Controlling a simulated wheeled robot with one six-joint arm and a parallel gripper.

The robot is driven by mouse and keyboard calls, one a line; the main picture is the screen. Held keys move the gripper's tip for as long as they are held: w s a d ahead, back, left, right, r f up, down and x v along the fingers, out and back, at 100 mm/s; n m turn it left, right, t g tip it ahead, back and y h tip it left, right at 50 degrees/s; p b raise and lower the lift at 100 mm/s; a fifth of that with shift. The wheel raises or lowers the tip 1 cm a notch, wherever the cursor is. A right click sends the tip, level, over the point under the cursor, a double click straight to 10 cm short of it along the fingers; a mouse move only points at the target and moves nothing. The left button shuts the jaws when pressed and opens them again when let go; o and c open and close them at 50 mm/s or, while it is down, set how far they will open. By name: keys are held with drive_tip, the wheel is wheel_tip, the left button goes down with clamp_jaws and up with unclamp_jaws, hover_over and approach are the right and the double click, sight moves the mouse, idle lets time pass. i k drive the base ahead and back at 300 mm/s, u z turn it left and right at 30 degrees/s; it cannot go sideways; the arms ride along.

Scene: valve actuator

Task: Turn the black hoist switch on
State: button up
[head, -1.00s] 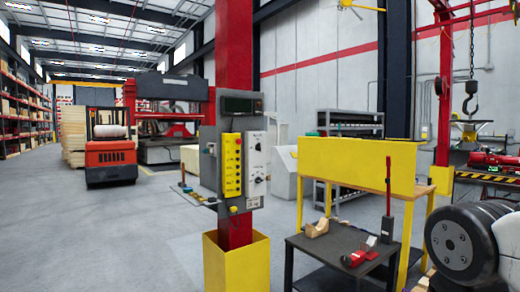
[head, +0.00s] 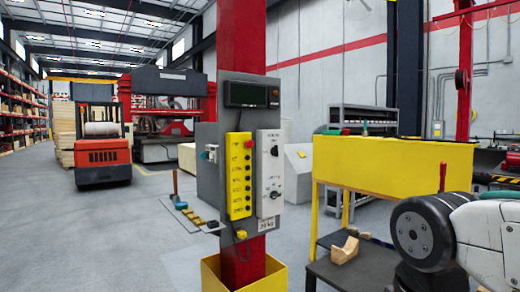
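A grey control panel (head: 209,140) is mounted on a red column (head: 240,50). On its right side is a white switch box (head: 264,172) with two black rotary knobs, an upper one (head: 275,151) and a lower one (head: 275,193). Their labels are too small to read, so I cannot tell which is the hoist switch or how either is set. A yellow box (head: 239,205) with a red button on top and several dark buttons is beside it. Part of my arm shows at the right edge, well apart from the panel. My gripper is out of view.
A yellow guard (head: 267,283) surrounds the column's foot. A yellow-fronted bench (head: 390,165) and a dark low table (head: 350,272) with a wooden block (head: 345,250) stand right of the column. Open floor (head: 110,230) lies to the left; an orange forklift (head: 101,155) is farther back.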

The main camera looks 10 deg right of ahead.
sight(274, 152)
drive_tip(key=u, duration=0.05)
drive_tip(key=i, duration=1.9)
drive_tip(key=u, duration=0.05)
